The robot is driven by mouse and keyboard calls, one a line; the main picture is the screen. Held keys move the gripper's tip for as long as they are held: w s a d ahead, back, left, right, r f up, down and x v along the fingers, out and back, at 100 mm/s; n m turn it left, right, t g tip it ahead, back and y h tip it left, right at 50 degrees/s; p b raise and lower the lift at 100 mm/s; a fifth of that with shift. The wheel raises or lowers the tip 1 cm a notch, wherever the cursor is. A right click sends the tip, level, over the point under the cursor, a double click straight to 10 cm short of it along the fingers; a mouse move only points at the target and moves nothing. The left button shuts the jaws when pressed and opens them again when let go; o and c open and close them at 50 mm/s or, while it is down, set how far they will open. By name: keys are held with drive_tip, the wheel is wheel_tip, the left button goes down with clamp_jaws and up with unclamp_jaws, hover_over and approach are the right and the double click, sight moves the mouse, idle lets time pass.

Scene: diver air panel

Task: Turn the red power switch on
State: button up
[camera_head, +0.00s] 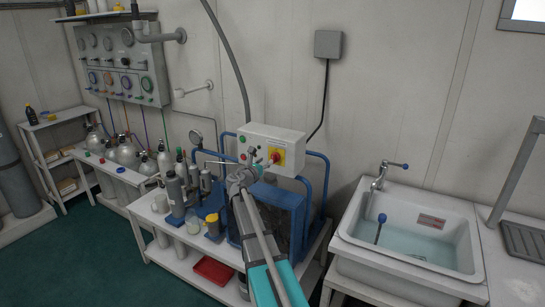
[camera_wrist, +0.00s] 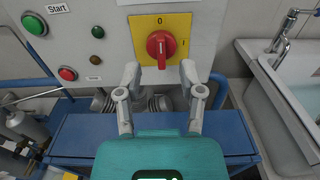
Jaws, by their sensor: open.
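The red power switch (camera_wrist: 160,46) is a rotary knob on a yellow plate (camera_wrist: 178,24) marked 0 at the top and I at the right. Its grip stands about upright in the wrist view, in line with the 0. In the head view the switch (camera_head: 275,157) sits on the right part of the pale control box (camera_head: 258,136). My gripper (camera_wrist: 160,76) is open, its two fingers apart to the left and right and just below the knob in the picture. Nothing is between the fingers. I cannot tell the remaining depth to the knob.
On the same box are a green Start button (camera_wrist: 35,25), a red button (camera_wrist: 68,73) and a small green lamp (camera_wrist: 98,31). Below is a blue compressor frame (camera_wrist: 80,132). A sink (camera_head: 415,235) stands to the right, and gas bottles (camera_head: 126,152) stand to the left.

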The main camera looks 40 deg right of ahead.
sight(272, 155)
drive_tip(key=x, duration=0.6)
drive_tip(key=shift+w+d, duration=0.15)
drive_tip(key=shift+d, duration=0.05)
